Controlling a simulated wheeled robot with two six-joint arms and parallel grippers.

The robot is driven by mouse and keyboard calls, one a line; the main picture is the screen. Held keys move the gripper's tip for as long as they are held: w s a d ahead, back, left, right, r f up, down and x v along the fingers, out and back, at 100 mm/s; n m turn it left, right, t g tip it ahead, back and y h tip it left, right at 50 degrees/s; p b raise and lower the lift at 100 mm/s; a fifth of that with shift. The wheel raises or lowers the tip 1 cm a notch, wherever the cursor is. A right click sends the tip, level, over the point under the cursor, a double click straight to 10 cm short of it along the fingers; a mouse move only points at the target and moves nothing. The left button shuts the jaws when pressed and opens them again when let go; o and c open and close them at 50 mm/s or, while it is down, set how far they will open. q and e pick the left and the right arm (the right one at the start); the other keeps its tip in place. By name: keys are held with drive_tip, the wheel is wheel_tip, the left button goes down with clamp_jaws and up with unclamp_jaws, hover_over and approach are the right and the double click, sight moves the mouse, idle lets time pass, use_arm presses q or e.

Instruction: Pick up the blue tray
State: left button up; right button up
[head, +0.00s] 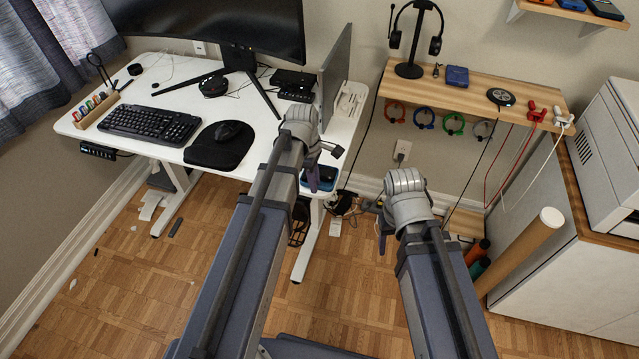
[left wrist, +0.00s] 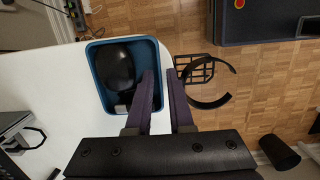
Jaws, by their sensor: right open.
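The blue tray (left wrist: 96,95) lies at the edge of the white desk, with a dark rounded object (left wrist: 118,66) and a smaller black item inside. In the head view the tray (head: 318,187) shows at the desk's right front corner, partly hidden by my left arm. My left gripper (left wrist: 160,78) is over the tray's right wall, its fingers apart. One finger overlaps the tray's inside and the other is outside, over the floor; I cannot tell whether either touches. My right gripper (head: 382,222) is open and empty, away from the desk, mostly hidden by its wrist.
A wooden wall shelf (head: 470,85) with hooks is at the right. A cardboard tube (head: 520,250) leans near a white cabinet. Cables lie on the floor below the desk.

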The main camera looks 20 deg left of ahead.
use_arm(q)
clamp_jaws()
idle(1.4)
